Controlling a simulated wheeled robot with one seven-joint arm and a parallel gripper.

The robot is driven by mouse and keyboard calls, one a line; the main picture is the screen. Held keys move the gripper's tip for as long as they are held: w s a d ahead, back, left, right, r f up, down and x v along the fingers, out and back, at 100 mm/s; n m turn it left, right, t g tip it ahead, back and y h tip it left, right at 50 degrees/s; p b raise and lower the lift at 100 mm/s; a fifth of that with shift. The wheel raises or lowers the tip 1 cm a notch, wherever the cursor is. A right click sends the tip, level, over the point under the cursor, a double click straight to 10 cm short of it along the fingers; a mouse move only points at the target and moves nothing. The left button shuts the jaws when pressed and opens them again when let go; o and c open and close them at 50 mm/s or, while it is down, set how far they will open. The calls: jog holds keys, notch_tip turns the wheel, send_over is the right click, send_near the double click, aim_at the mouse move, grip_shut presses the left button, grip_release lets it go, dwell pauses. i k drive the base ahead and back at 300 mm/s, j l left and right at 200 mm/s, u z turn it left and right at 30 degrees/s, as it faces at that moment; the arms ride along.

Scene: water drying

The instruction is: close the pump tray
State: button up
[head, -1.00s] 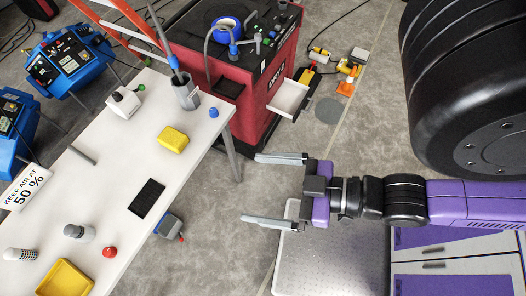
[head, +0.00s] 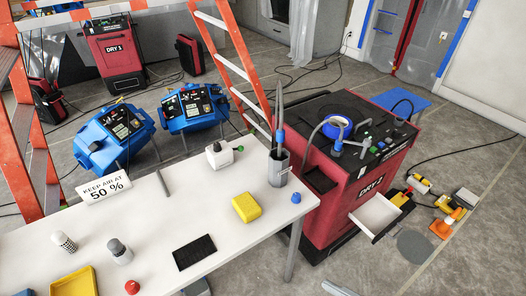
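The white pump tray (head: 376,214) sticks out of the front of the red machine marked DRY 2 (head: 345,178), so it stands open. Its inside looks empty. My gripper shows only as one pale fingertip (head: 339,289) at the bottom edge of the picture. It is below and in front of the tray, well apart from it. The other finger is out of the frame. One second ago both fingers showed, spread wide with nothing between them.
A white table (head: 225,225) on the left bears a yellow sponge (head: 246,207), a grey cup with tools (head: 279,167) and small items. An orange ladder (head: 232,65) stands behind. Yellow and orange items (head: 442,205) lie right of the machine. Floor before the tray is clear.

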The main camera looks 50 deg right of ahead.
aim_at(377, 216)
jog(key=z, duration=1.15)
jog(key=k+j+z, duration=0.25)
jog(key=z, duration=0.2)
jog(key=k+j+z, duration=0.1)
jog(key=k+z, duration=0.35)
